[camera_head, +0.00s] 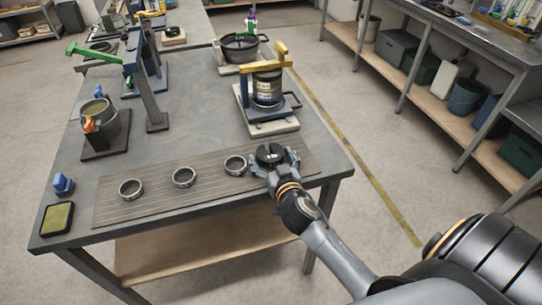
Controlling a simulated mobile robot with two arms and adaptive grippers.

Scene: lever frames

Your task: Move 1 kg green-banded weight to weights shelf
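My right gripper (273,158) is at the right end of a grooved mat (150,209) on the near side of the table. Its two fingers stand on either side of a dark round slotted weight (270,153). I cannot tell whether they press on it or whether it is lifted. No green band shows on this weight from here. A stack of dark weights with pale labels (267,88) sits in a blue frame with a yellow top bar (258,60) farther back. My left gripper is not in view. I cannot make out which place is the weights shelf.
Three grey rings (131,189) lie in a row on the mat. Lever frames with green (95,53) and orange handles stand at the left and back. A blue block (63,184) and a green-topped pad (57,218) lie near left. A bench with a lower shelf (440,88) stands right.

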